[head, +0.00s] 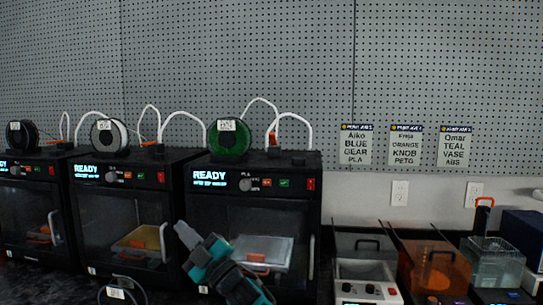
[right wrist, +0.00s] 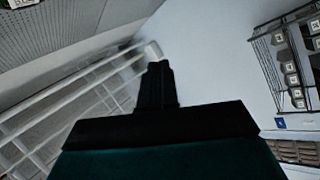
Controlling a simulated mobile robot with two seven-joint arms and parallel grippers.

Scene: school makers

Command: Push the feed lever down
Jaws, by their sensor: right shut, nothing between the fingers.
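Three black 3D printers stand in a row, the right one (head: 255,215) showing READY on its screen. A small orange part (head: 273,139) sits at the foot of the white tube on its top; it may be the feed lever, but it is too small to tell its position. My right gripper (head: 186,235) is shut and empty, in front of the gap between the middle printer (head: 118,220) and the right one, below their screens. It appears apart from the orange part. Its dark shut fingers also show in the right wrist view (right wrist: 157,88). My left gripper is out of view.
Filament spools, one green (head: 229,140), and white tubes stand on the printers. Clear and orange bins (head: 438,270) stand at the right. Three job cards (head: 356,145) hang on the pegboard. White railing-like bars (right wrist: 60,120) show in the wrist view.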

